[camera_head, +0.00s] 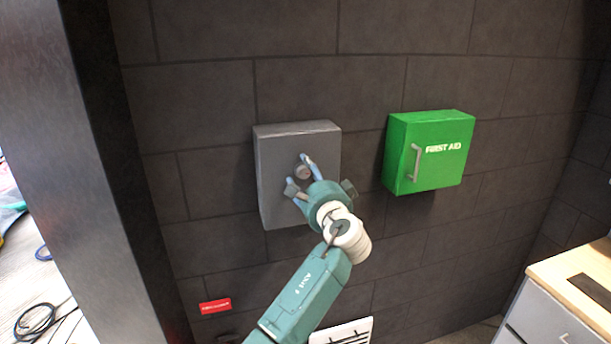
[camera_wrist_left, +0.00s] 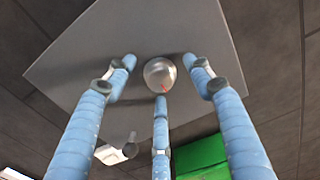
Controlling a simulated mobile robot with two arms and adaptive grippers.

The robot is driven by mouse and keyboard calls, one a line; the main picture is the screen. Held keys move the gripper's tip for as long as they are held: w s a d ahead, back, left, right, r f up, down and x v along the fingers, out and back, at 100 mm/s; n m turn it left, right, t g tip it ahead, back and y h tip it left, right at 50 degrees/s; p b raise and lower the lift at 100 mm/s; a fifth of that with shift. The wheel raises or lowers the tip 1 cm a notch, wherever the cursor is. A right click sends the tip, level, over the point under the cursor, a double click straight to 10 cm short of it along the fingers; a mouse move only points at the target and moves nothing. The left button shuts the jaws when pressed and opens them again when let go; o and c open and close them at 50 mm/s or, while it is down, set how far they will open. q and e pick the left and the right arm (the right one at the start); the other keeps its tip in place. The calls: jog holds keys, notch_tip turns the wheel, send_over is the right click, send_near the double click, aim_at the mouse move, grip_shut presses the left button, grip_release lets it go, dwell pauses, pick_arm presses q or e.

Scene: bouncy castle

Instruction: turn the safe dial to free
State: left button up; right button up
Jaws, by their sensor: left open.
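The grey safe (camera_head: 270,190) is a box on the dark wall, in the middle of the head view. Its round metal dial (camera_head: 303,172) sits on the front face. In the left wrist view the dial (camera_wrist_left: 158,72) is silver with a small red mark near its lower edge. My left gripper (camera_head: 298,170) is open, its blue fingers spread around the dial. In the wrist view two fingertips are left and right of the dial, apart from it. The third is just below it; whether it touches I cannot tell. My right gripper is not in view.
A green first aid box (camera_head: 432,150) with a grey handle hangs on the wall right of the safe. A small red label (camera_head: 215,306) is low on the wall. A drawer unit (camera_head: 560,300) stands at the lower right. A dark post (camera_head: 95,130) rises at left.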

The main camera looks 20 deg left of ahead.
pick_arm(q)
jog(key=v, duration=1.2)
jog(key=shift+f, duration=0.1)
